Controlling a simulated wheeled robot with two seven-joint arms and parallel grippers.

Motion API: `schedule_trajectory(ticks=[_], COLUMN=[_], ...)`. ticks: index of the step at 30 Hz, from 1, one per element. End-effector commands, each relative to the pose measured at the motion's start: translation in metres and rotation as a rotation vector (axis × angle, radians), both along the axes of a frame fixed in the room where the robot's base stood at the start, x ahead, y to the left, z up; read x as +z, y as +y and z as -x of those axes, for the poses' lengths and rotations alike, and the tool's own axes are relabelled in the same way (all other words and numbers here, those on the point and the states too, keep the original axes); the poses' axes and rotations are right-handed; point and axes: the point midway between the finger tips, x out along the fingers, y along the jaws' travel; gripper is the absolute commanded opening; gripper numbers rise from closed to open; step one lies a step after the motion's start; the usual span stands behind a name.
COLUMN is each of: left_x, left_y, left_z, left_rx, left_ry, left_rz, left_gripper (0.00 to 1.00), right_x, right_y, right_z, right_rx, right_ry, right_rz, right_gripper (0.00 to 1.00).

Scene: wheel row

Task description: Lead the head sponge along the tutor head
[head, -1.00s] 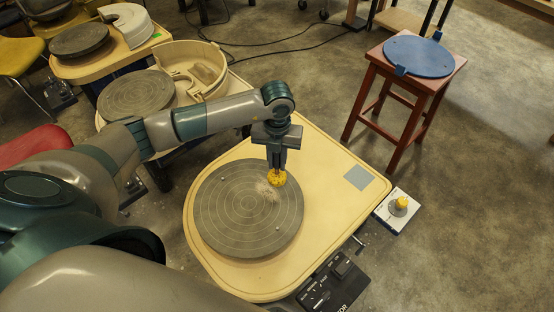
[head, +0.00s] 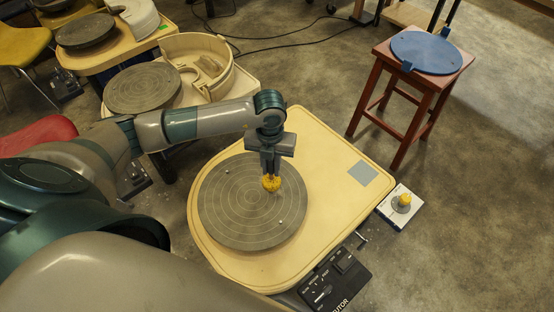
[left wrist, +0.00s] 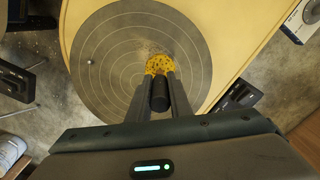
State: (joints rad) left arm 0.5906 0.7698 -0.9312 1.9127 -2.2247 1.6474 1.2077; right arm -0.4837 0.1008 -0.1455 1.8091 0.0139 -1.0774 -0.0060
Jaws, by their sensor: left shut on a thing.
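The tutor head is a round grey wheel disc (head: 240,215) with ringed grooves, on a cream wheel table in the head view. It also shows in the left wrist view (left wrist: 110,75). My left gripper (head: 270,176) is shut on the yellow head sponge (head: 271,184), pointing down over the disc right of and above its centre. In the left wrist view the sponge (left wrist: 159,64) sits between the fingertips (left wrist: 160,80), with a dark handle between the fingers. The sponge looks low at the disc; I cannot tell whether it touches. My right gripper is not in view.
The cream tabletop (head: 325,150) bears a grey square patch (head: 364,173). A white board with a yellow-topped knob (head: 403,202) stands to the right. A black control box (head: 335,280) is at the front. A stool with a blue disc (head: 425,53) stands back right.

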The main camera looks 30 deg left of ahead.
Motion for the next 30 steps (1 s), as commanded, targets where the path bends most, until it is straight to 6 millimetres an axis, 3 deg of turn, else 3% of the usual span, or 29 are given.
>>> schedule_trajectory(ticks=[9,22,30], left_x=[0.0,-0.001,-0.016], left_y=[0.005,0.006,0.006], left_z=[0.02,0.021,0.021], left_rx=[0.0,0.0,0.0], left_ry=[0.0,0.0,0.0], left_rz=[0.001,0.001,0.0], left_gripper=[0.0,0.0,0.0], right_x=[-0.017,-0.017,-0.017], right_y=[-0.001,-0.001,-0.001], right_z=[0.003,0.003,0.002], right_rx=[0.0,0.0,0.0], right_ry=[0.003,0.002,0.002], right_rz=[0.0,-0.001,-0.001], right_gripper=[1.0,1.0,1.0])
